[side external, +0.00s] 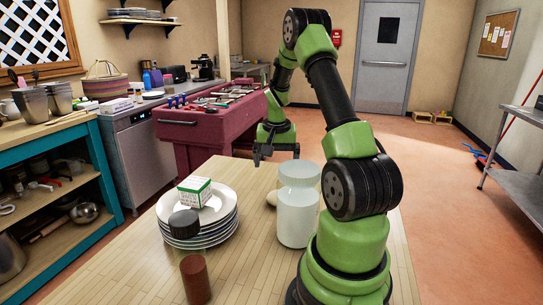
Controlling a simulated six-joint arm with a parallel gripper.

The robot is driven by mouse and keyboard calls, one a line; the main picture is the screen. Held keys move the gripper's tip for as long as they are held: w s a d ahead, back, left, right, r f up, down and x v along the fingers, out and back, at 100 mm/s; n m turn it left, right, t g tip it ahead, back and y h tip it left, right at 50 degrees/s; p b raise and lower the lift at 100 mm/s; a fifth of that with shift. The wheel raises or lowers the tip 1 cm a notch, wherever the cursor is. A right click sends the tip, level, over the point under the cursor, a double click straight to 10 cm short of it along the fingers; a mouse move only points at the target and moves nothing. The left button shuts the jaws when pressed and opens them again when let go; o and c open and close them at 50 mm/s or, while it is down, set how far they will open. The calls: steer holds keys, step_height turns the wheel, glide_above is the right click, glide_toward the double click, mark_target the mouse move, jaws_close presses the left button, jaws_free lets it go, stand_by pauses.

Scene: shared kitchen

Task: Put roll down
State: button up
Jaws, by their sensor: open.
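My gripper (277,152) hangs above the far end of the wooden table (125,270), with its fingers apart and nothing visible between them. A small pale beige rounded thing, perhaps the roll (271,198), lies on the table below my gripper and apart from it. Its right side is hidden behind a white jar (297,222).
A stack of white plates (223,226) stands left of the jar, with a white and green box (195,190) on top. A red tool cabinet (190,137) stands beyond the table. The table's front left is clear.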

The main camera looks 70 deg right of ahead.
steer(key=w+a+r+n+t, duration=0.2)
steer(key=a+r+n, duration=0.1)
steer(key=a+r, duration=0.5)
steer(key=w+a+r+n+t, duration=0.1)
steer(key=w+a+r+n, duration=0.15)
steer(key=a+r, duration=0.5)
steer(key=s+a+r+n+t+y, duration=0.1)
steer(key=s+a, duration=0.3)
steer(key=a, duration=0.4)
steer(key=s+a+r+n+t+y, duration=0.1)
steer(key=s+a+n, duration=0.3)
steer(key=a, duration=0.5)
steer(key=shift+s+r+t+y, duration=0.4)
steer(key=shift+s+t+y, duration=0.25)
steer(key=shift+t, duration=0.25)
